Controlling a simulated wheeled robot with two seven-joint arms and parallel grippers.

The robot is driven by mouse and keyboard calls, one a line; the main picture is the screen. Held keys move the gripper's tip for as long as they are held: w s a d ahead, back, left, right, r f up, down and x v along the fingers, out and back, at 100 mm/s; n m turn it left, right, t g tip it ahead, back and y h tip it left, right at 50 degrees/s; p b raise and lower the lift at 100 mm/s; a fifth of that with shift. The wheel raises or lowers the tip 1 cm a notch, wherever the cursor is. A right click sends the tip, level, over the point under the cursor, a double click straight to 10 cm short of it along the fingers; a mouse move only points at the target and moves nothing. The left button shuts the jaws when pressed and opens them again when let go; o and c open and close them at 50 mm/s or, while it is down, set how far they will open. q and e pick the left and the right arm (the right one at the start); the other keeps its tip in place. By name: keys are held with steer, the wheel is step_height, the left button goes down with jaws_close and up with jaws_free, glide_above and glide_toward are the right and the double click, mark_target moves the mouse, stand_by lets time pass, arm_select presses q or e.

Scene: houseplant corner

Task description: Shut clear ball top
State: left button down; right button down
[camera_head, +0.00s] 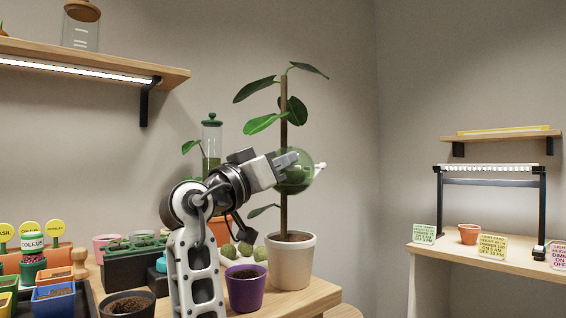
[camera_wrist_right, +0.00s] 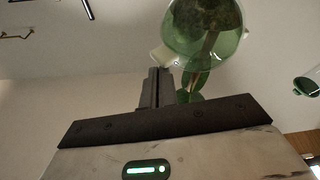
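A clear, green-tinted ball (camera_head: 303,181) surrounds the plant's upright stem (camera_head: 284,215) partway up, with darker green filling inside. A small pale tab (camera_head: 320,166) sticks out at its right side. In the right wrist view the ball (camera_wrist_right: 205,28) is at the top, with a white tab (camera_wrist_right: 162,58) at its lower left. I cannot tell whether its halves meet fully. My right gripper (camera_head: 290,161) is at the ball's left side in the head view, fingers together and seemingly empty. Its fingertips (camera_wrist_right: 156,72) are close to the white tab; contact is unclear. My left gripper is not in view.
The plant stands in a white pot (camera_head: 291,262) on the wooden table. A purple pot (camera_head: 245,292), a tall green-lidded jar (camera_head: 211,140) and several small pots crowd the left. A wall shelf (camera_head: 100,63) hangs upper left. The space right of the ball is free.

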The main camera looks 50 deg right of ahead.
steer(key=shift+f, duration=0.1)
